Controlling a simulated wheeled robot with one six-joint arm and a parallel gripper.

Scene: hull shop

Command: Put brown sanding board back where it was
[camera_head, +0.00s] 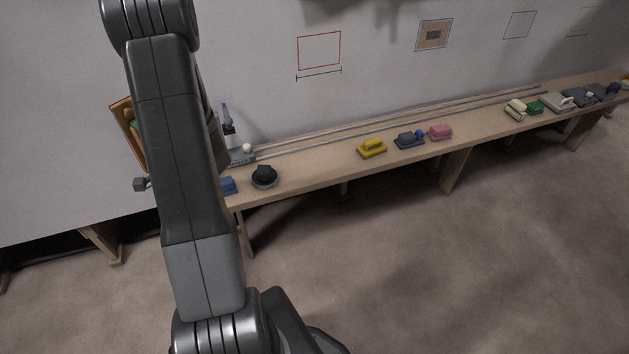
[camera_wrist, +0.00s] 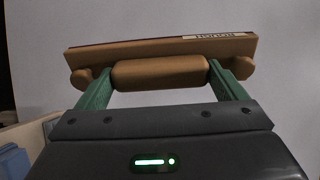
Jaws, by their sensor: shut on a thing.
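The brown sanding board (camera_wrist: 160,48) is held across the top of the wrist view, with its rounded handle facing my gripper (camera_wrist: 160,80). The green fingers are shut on the handle side, one near each end. A pale label with dark lettering, too small to read surely, sits on the board's edge. In the head view the board (camera_head: 122,108) is tilted, in the air near the wall at the left. My arm hides much of it and most of my gripper there.
A long wooden bench (camera_head: 320,160) runs along the wall. It bears a blue block (camera_head: 228,185), a black round tool (camera_head: 265,176), yellow (camera_head: 372,148), grey (camera_head: 409,140) and pink (camera_head: 440,132) blocks, and several more at right. Wall outlines include a red one (camera_head: 319,36), empty. Bench between tools is partly clear.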

